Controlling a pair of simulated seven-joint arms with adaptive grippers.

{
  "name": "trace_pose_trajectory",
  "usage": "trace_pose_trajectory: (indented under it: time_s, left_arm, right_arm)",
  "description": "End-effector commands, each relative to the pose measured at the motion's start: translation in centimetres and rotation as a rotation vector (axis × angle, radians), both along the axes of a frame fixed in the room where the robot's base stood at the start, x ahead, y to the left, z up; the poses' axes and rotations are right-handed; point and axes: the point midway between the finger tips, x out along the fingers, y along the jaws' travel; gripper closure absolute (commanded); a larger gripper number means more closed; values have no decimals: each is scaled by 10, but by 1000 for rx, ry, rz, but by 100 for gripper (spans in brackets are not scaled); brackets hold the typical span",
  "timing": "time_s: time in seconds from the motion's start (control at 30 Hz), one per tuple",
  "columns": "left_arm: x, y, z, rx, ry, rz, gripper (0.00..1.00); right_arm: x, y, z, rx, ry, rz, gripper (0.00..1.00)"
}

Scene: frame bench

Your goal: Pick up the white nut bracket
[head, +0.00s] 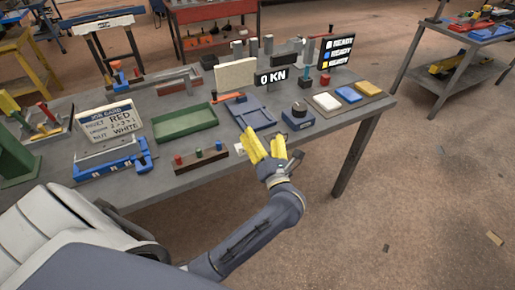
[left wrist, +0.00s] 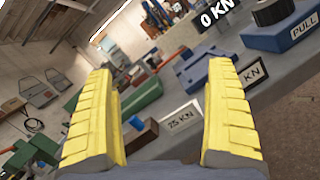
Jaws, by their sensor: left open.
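A small white block (head: 327,102), which looks like the white nut bracket, lies at the right end of the bench. It sits in a row with a blue block (head: 348,94) and a yellow block (head: 368,88). My left gripper (head: 266,146) has yellow fingers and is open and empty at the bench's front edge, left of the white block and nearer the front. In the left wrist view the open fingers (left wrist: 160,125) frame the bench edge and its labels; the white block does not show there. My right gripper is in neither view.
A blue box with a black knob (head: 298,116) stands between my gripper and the white block. A brown rack (head: 202,158) lies left.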

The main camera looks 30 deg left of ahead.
Motion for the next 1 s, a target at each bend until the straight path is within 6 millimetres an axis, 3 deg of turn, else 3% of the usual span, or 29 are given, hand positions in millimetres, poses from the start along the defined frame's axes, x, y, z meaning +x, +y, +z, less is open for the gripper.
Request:
trace_pose_trajectory:
  time_s: [0.17,0.4,0.63,1.0]
  left_arm:
    - [-17,13,-16,-365,-53,79,11]
    - [-30,6,-40,-690,-71,138,11]
    - [-33,1,-50,-802,-71,157,11]
    - [-18,20,-61,-807,-71,158,11]
  right_arm:
    - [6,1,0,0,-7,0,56]
    - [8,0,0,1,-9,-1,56]
    - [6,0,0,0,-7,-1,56]
    - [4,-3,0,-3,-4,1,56]
